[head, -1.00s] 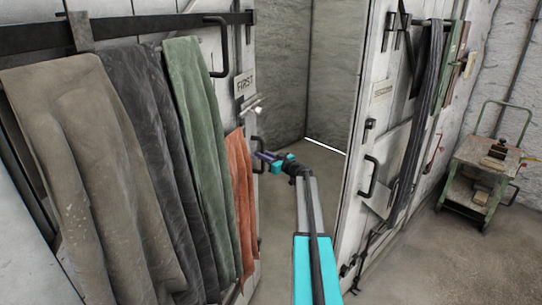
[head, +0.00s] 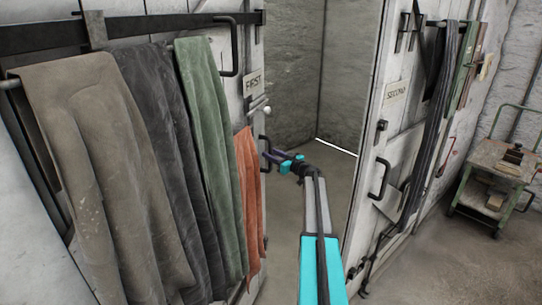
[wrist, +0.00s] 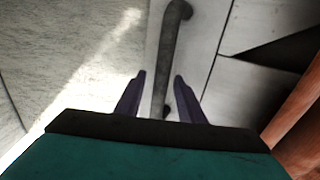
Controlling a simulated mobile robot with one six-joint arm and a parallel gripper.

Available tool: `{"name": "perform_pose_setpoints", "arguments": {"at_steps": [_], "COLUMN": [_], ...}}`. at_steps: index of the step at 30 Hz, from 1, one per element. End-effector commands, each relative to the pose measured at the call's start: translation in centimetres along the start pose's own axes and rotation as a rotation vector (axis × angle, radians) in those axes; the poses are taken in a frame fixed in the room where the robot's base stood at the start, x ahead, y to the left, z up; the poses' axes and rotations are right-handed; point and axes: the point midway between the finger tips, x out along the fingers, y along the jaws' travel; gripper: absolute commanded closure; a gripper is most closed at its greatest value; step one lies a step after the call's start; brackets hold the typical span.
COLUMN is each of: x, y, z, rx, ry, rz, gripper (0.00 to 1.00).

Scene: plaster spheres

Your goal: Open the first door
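The first door (head: 252,112) is a pale panel at left centre in the head view, with a sign reading FIRST (head: 252,84). Its dark pull handle (head: 263,152) is near the door's right edge, below a small light knob (head: 267,111). My gripper (head: 269,154) is at this handle. In the wrist view, the two purple fingers of my gripper (wrist: 159,75) are spread, one on each side of the handle bar (wrist: 165,60). A narrow gap shows between bar and fingers; I cannot tell whether either finger touches it.
Free floor (head: 330,180) lies between the doors. A green cart (head: 492,170) stands at far right.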

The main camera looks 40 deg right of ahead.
Motion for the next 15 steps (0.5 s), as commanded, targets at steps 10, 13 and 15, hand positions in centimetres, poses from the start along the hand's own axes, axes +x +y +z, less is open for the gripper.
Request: {"name": "perform_pose_setpoints", "arguments": {"at_steps": [10, 13, 15], "x": [-3.6, -5.0, -6.1], "y": [-0.1, -0.2, -0.1], "z": [0.2, 0.2, 0.2], "rx": [-0.001, -0.001, -0.001], "ry": [0.000, 0.000, 0.000], "rz": [0.001, 0.001, 0.001], "gripper": [0.64, 0.64, 0.64]}}
